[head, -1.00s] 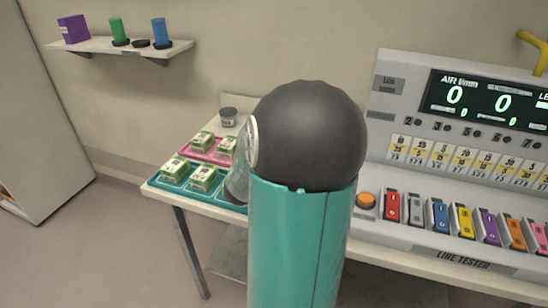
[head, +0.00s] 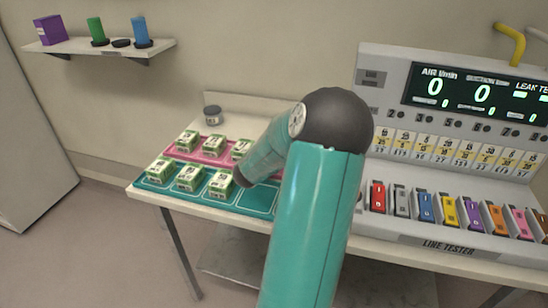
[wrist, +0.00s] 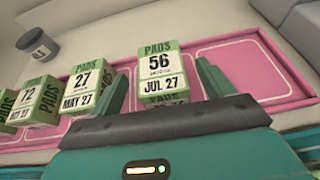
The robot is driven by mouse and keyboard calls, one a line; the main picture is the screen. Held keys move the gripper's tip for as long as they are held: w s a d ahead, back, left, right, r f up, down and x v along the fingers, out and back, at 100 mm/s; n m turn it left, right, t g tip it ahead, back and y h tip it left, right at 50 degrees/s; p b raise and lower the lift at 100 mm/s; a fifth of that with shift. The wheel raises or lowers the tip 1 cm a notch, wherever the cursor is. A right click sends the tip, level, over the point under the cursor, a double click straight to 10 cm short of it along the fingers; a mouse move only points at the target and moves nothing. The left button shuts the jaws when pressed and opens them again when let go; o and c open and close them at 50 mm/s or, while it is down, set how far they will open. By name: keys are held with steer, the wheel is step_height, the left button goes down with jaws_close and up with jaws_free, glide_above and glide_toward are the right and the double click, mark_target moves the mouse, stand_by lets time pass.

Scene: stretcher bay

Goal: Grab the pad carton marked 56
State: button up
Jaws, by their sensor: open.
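The pad carton marked 56 (wrist: 160,64), white and green with "JUL 27" on its label, stands upright on the pink tray (wrist: 245,68) in the wrist view. My gripper (wrist: 168,88) is open, with one green finger on each side of this carton's lower part. I cannot tell whether either finger touches it. The carton's base is hidden behind the gripper body. In the head view my arm reaches over the trays and hides the gripper; the numbers there are too small to read.
The carton marked 27 (wrist: 84,86) stands close to the left finger, with 72 (wrist: 38,100) further left. The pink tray is bare to the right. A teal tray (head: 262,197) with several cartons lies in front. A dark jar (head: 213,115) stands behind; a line tester (head: 455,243) stands right.

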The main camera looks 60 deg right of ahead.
steer(key=x, duration=0.3)
steer(key=shift+d+f, duration=0.15)
steer(key=shift+d, duration=0.2)
steer(key=c, duration=1.2)
